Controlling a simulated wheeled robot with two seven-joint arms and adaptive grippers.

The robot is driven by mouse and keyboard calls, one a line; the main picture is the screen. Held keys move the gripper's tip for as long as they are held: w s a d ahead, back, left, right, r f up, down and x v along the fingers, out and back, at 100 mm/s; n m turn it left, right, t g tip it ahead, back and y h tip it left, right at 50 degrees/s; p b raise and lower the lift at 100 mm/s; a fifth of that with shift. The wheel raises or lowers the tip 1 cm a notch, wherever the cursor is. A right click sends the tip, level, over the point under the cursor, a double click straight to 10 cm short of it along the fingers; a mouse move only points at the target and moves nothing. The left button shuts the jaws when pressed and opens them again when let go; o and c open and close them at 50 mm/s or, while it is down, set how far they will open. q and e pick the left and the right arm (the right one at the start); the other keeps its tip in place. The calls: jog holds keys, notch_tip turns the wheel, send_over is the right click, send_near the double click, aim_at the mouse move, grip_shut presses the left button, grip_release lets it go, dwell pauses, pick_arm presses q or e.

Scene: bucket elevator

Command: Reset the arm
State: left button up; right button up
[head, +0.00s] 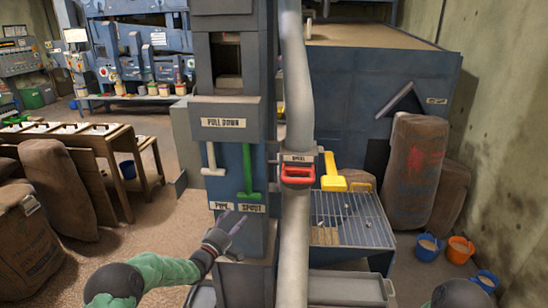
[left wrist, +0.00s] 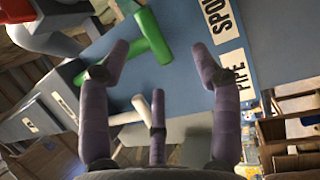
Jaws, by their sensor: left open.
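A blue panel on the grey column carries a white lever (head: 213,171) above a "PIPE" label and a green lever (head: 249,195) above a "SPOUT" label. Both handles hang downward, and the green one ends lower. No contact with either lever shows. My right gripper is not in view.
A grey pipe (head: 297,110) with a red handle (head: 297,174) stands right of the levers. A yellow scoop (head: 345,180) lies by a metal grate (head: 348,218). Sacks (head: 416,170) and buckets (head: 460,250) stand at right. Open floor (head: 150,235) lies left of the column.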

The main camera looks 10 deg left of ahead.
pick_arm(q)
jog(key=s+d+f+m+g+y, duration=0.1)
jog(key=s+d+f+g, duration=0.15)
jog(key=s+f, duration=0.4)
jog(key=s+d+f+m+g+y, duration=0.1)
jog(key=s+d+f+g, duration=0.2)
jog(key=f, duration=0.7)
jog(key=s+d+f+m+g+y, duration=0.1)
jog(key=s+f+m+g+y, duration=0.15)
jog(key=s+f, duration=0.55)
jog(key=s+d+f+m+g, duration=0.2)
jog(key=s+f+g, duration=0.1)
jog(key=s, duration=0.7)
jog(key=s+d+f+m+g, duration=0.1)
jog(key=s+d+f+g, duration=0.1)
jog(key=s, duration=0.8)
jog(key=s+d+f+m+g+h, duration=0.1)
jog(key=s+f+g, duration=0.3)
jog(key=s, duration=0.6)
jog(key=shift+s+d+m+g, duration=0.15)
jog(key=shift+d+m+g, duration=0.3)
jog(key=shift+m, duration=0.4)
